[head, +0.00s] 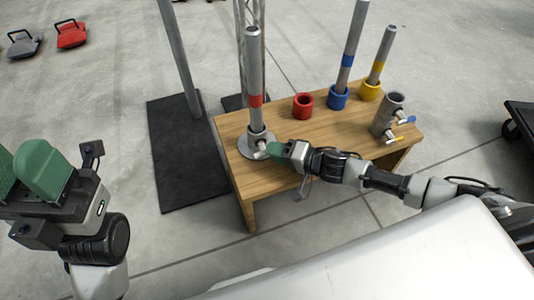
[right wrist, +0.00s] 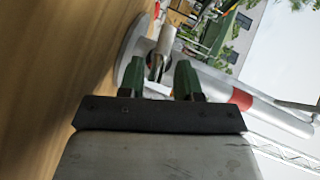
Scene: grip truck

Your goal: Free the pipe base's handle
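The pipe base (head: 243,150) is a round grey metal plate with an upright collar, on the left end of a wooden table. A grey pipe (head: 254,68) with a red band stands upright in it. A small metal handle (right wrist: 157,64) on the base's collar shows between the green fingers in the right wrist view. My right gripper (head: 268,150) is low beside the collar; its fingers (right wrist: 160,78) are apart around the handle, and I cannot tell whether they touch it. My left gripper (head: 20,172) is raised at the left edge, empty, its fingers apart and partly cut off.
The wooden table (head: 330,136) also holds a red ring (head: 303,106), a blue holder (head: 338,97) and a yellow holder (head: 371,91) with pipes, and a metal fitting (head: 388,116) with small handles. A dark plate with a post (head: 182,60) stands left of the table.

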